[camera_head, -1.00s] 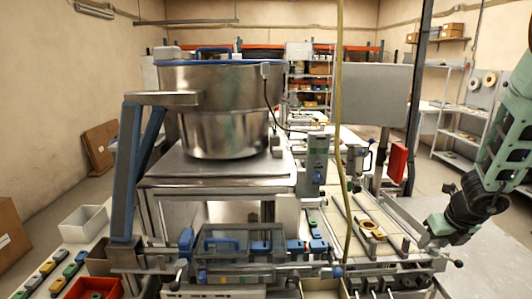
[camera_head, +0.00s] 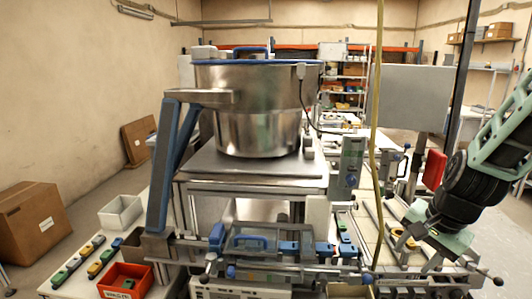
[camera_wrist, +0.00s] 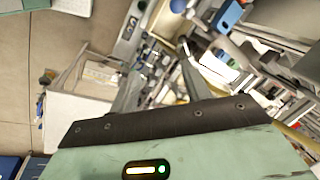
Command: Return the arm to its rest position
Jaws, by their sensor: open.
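My green arm with a black wrist joint (camera_head: 470,190) comes in from the right side of the head view. My gripper (camera_head: 412,238) hangs at its end over the right part of the workbench, low in the picture. In the wrist view my gripper (camera_wrist: 160,82) shows two grey fingers spread apart, with nothing between them that I can make out as held. A yellowish ring-shaped part on the bench lies close to the gripper in the head view, partly covered by it.
A large steel bowl (camera_head: 258,110) on a metal stand (camera_head: 250,165) fills the middle. A yellow hose (camera_head: 374,130) hangs left of my arm. A red bin (camera_head: 125,281) and a white bin (camera_head: 121,212) stand at left. Cardboard box (camera_head: 32,222) lies on open floor.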

